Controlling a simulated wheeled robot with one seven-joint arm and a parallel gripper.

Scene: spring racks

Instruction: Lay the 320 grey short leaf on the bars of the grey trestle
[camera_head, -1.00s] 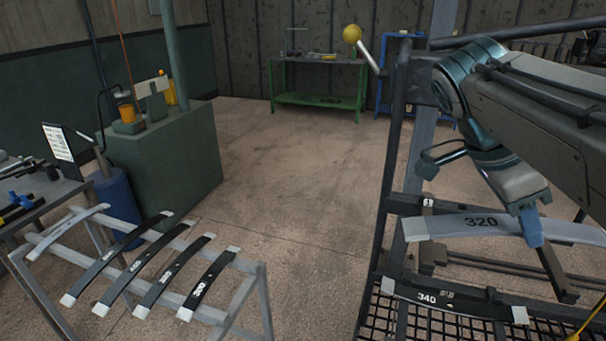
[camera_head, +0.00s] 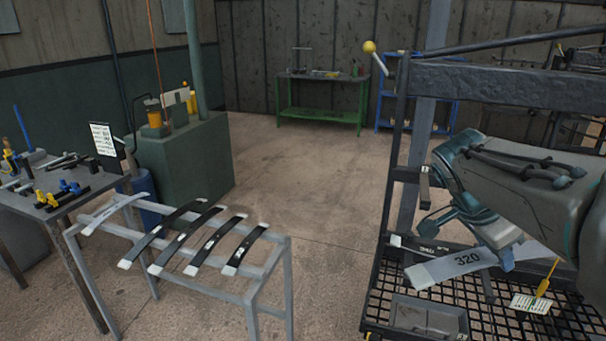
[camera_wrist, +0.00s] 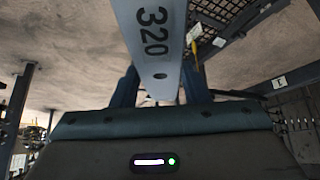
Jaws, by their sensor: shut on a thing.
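The grey leaf marked 320 (camera_head: 440,270) is in my gripper (camera_head: 507,258), over the black mesh rack at the right. It also shows in the wrist view (camera_wrist: 155,40), running away between my two fingers (camera_wrist: 160,88), which are shut on it. The grey trestle (camera_head: 277,267) stands at the lower left, well apart from the leaf. On its bars lie several dark leaves (camera_head: 205,240) side by side and one light grey leaf (camera_head: 110,213) at the left end.
A dark rack frame (camera_head: 500,82) surrounds my arm, with a mesh deck (camera_head: 400,278) holding a grey bin (camera_head: 425,318). A yellow tag (camera_head: 543,287) hangs nearby. A tool table (camera_head: 60,205) adjoins the trestle at left. Open floor (camera_head: 310,190) lies between trestle and rack.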

